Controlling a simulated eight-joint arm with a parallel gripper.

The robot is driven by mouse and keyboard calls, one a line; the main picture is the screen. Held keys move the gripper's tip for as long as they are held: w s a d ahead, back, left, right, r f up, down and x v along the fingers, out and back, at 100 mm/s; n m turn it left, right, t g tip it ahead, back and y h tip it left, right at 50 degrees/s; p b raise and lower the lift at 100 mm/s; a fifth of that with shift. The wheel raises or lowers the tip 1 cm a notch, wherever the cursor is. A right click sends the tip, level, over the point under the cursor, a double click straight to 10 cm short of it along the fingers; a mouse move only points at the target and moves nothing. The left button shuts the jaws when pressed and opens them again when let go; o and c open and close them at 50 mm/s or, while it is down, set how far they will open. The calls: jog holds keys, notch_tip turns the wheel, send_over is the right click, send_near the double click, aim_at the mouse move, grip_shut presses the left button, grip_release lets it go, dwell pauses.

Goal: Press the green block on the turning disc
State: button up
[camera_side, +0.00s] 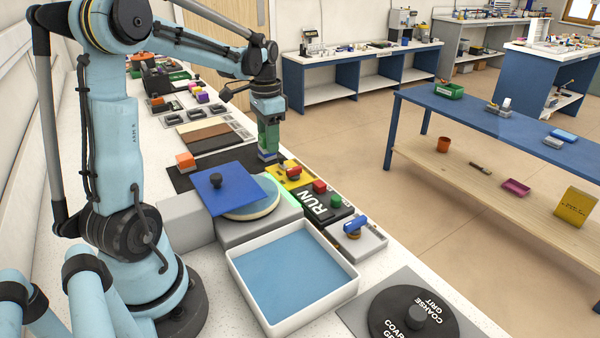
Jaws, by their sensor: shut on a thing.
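My gripper (267,112) points straight down beyond the square blue plate, at the far end of the work area. It appears shut on an upright green block (269,137), which shows below it. A small blue and dark part shows under the block; I cannot tell whether they touch. A dark round disc (385,309) marked COARSE GRIT, with a grey central knob, lies on a grey base at the near right, well apart from my gripper. I cannot tell from one picture whether it turns.
A white tray (349,282) with a blue floor lies between the disc and my gripper. A RUN panel (315,207), red and green buttons and an orange block (185,160) stand nearby.

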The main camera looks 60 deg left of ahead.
send_near(268, 185)
jog(key=shift+s+f, duration=0.1)
jog(key=shift+f, duration=2.45)
jog(key=shift+f, duration=0.65)
dwell(4.4)
